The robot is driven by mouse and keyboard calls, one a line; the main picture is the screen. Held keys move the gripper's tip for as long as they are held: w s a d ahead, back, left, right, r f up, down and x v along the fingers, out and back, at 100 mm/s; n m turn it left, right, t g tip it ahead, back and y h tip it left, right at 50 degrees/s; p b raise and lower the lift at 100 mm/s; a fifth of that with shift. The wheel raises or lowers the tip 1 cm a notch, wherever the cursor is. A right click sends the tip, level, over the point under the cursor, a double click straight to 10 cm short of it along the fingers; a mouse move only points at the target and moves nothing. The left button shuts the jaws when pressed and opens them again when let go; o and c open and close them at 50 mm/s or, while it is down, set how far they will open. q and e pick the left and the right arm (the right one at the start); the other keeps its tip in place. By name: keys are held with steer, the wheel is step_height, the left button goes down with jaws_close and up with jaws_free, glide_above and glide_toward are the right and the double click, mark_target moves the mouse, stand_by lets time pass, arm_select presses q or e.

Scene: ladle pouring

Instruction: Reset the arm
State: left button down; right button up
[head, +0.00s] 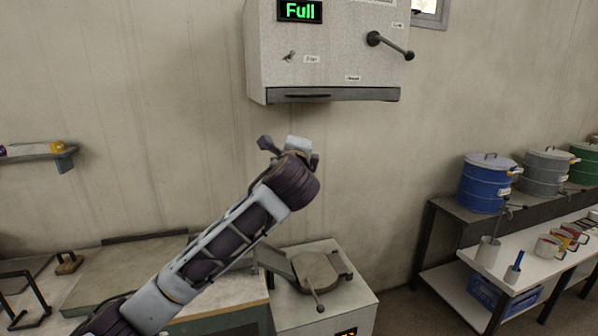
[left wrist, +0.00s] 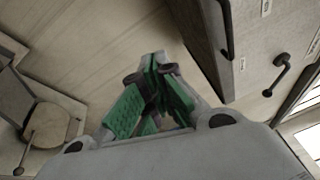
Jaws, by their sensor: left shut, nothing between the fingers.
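My left arm comes in from the lower left and reaches up in front of the wall. My left gripper (head: 288,150) is at its end, below the wall-mounted dispenser box, and is partly hidden by my own wrist. In the left wrist view the green-padded fingers (left wrist: 158,85) are drawn together, with nothing held between them. My right gripper is in neither view.
The grey wall box (head: 335,60) shows "Full" and has a side lever (head: 390,46). Below stands a white cabinet with a round plate (head: 317,272). A workbench (head: 120,280) is at left. Blue (head: 486,185) and grey drums (head: 546,172) stand on a rack at right.

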arm_select(q)
steer(key=s+a+f+n+g, duration=0.3)
steer(key=s+f+n, duration=0.1)
steer(key=f, duration=0.8)
steer(key=s+a+f+n+g, duration=0.2)
steer(key=s+a+f+n, duration=0.15)
steer(key=f, duration=0.75)
steer(key=s+a+f+n+g, duration=0.3)
steer(key=s+a+f, duration=0.1)
steer(key=f, duration=0.8)
steer(key=s+a+f+n+g, duration=0.35)
steer(key=s+a+f, duration=0.25)
steer(key=s+f, duration=0.5)
steer(key=s+a+f+n+g, duration=0.3)
steer(key=s+a+f+n, duration=0.3)
steer(key=s, duration=0.9)
step_height(320, 180, down, 34)
steer(key=s+g, duration=0.2)
steer(key=s+a+f, duration=0.1)
steer(key=s+f, duration=0.9)
steer(key=s, duration=0.1)
steer(key=s+a+f+m, duration=0.1)
steer(key=s+a+f, duration=0.1)
steer(key=s+f, duration=0.8)
steer(key=shift+s+a+g+y, duration=0.3)
steer(key=shift+s+g, duration=0.15)
steer(key=shift+s, duration=0.3)
